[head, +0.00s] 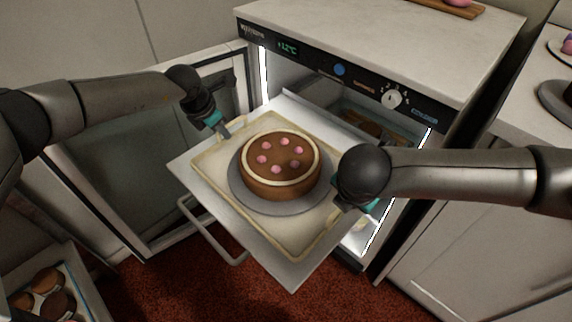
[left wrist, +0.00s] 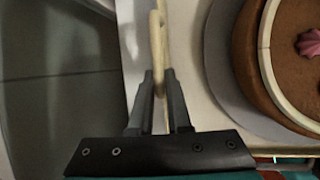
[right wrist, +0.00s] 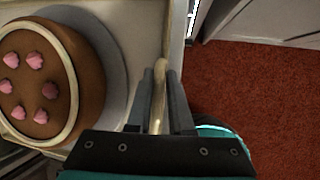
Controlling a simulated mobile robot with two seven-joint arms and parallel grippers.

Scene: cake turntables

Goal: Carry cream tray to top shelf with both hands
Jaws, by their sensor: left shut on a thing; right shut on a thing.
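The cream tray (head: 262,228) has a raised rim and lies over a pale pulled-out shelf (head: 287,274) in front of the open cabinet; I cannot tell whether they touch. A round chocolate cake (head: 281,180) with a pale icing ring and pink dollops stands on a grey round board (head: 240,192) on the tray. My left gripper (head: 224,132) is shut on the tray's far left edge, and the left wrist view shows its fingers on the rim (left wrist: 158,50). My right gripper (head: 338,206) is shut on the opposite edge, with the rim (right wrist: 160,90) between its fingers; my arm partly hides this in the head view.
The lit chilled cabinet (head: 345,82) stands behind, its door (head: 150,165) open at left. Inside, a wooden-looking rack (head: 375,126) shows. A counter with a grey turntable (head: 560,100) is at right. A box of brown rounds (head: 50,295) sits at lower left.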

